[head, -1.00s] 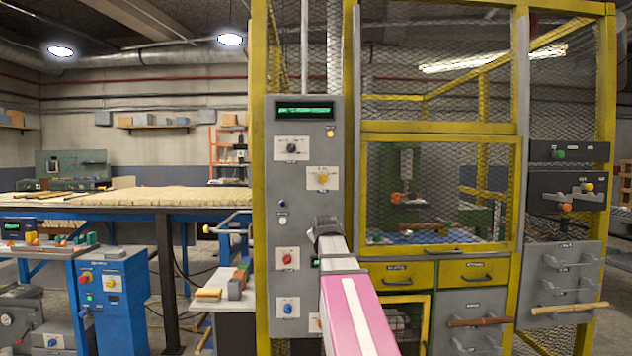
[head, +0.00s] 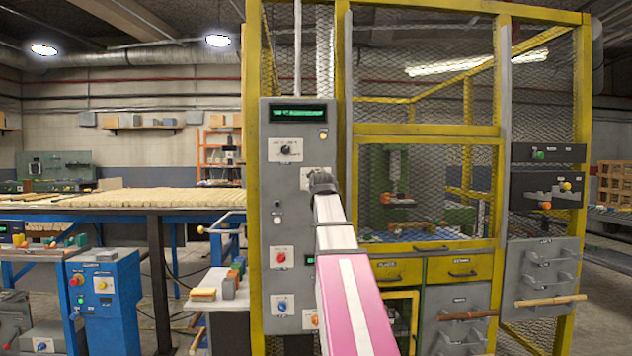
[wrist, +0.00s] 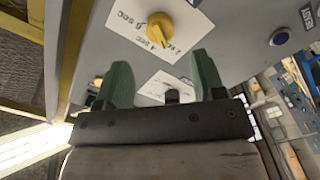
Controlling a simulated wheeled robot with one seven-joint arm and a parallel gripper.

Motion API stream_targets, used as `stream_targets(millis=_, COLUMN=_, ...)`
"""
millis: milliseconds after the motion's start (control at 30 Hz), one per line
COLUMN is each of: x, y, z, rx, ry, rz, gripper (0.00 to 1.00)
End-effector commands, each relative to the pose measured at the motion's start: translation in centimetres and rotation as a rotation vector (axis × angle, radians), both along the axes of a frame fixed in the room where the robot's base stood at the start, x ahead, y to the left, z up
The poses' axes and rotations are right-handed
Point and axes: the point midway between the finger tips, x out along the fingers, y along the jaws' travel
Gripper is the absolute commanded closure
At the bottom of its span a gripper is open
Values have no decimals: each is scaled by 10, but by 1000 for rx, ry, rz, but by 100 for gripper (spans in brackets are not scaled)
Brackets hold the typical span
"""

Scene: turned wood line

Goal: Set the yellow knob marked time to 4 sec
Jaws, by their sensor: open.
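The yellow knob (wrist: 158,27) sits on a white label card with second markings, at the top middle of the wrist view. "4 SEC" reads beside it, but I cannot tell surely which mark the knob points at. In the head view my gripper (head: 322,182) hides the knob, and only an edge of its card (head: 304,178) shows. In the wrist view my gripper (wrist: 163,80) is open with nothing between its green fingers. The knob lies beyond the fingertips, apart from them.
The grey control panel (head: 266,230) also carries a black knob (head: 285,150) with its own card, a green display (head: 298,114), an amber light (head: 323,135), a red knob (head: 280,257) and a blue knob (head: 282,304). Yellow-framed mesh (head: 425,130) stands right of it.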

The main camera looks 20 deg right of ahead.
Motion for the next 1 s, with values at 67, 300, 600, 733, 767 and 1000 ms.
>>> stream_targets(millis=67, x=18, y=-5, z=1, rx=0, ry=0, rz=0, gripper=37)
stream_targets(millis=300, x=55, y=-16, z=1, rx=1, ry=1, rz=0, gripper=37)
stream_targets(millis=600, x=65, y=-19, z=0, rx=1, ry=0, rz=0, gripper=37)
stream_targets(millis=733, x=65, y=-18, z=0, rx=1, ry=0, rz=0, gripper=44)
stream_targets(millis=767, x=65, y=-18, z=0, rx=1, ry=0, rz=0, gripper=53)
stream_targets(millis=1000, x=65, y=-18, z=0, rx=1, ry=0, rz=0, gripper=86)
